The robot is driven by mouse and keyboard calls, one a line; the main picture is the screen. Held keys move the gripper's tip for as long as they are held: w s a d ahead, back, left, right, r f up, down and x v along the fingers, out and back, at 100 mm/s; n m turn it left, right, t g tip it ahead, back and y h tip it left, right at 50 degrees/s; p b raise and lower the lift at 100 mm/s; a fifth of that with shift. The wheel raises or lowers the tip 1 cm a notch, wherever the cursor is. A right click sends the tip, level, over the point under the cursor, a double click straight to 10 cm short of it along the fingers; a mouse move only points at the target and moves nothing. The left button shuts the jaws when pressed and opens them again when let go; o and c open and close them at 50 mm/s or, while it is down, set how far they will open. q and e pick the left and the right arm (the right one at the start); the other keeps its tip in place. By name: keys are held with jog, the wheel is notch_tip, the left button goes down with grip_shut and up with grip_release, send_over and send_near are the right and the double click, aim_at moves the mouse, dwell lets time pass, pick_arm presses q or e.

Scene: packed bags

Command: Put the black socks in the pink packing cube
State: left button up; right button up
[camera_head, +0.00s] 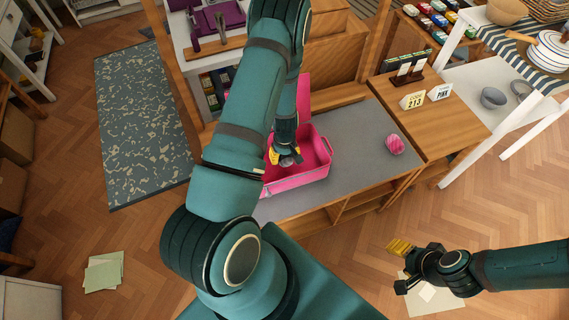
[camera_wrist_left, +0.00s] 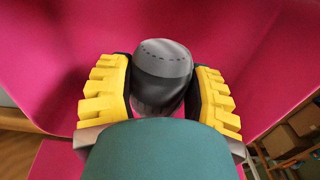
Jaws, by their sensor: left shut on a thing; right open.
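The pink packing cube (camera_head: 318,158) stands open on the grey bench top, its lid raised at the back. My left gripper (camera_head: 286,156) reaches down into the cube. In the left wrist view my left gripper (camera_wrist_left: 165,95) is shut on the black socks (camera_wrist_left: 162,65), a dark grey rolled bundle with a dashed line, between its yellow fingers. Pink walls surround the bundle there. Whether the socks touch the cube's floor I cannot tell. My right gripper (camera_head: 402,268) is open and empty, over the floor at the lower right.
A pink striped ball-like bundle (camera_head: 395,144) lies on the grey bench top (camera_head: 350,127) right of the cube. The grey surface between cube and bundle is clear.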

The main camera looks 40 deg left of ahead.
aim_at(285, 162)
pick_arm(q)
jog(key=shift+f+b, duration=0.45)
jog(key=shift+f, duration=1.65)
jog(key=shift+f, duration=0.15)
jog(key=o, duration=1.1)
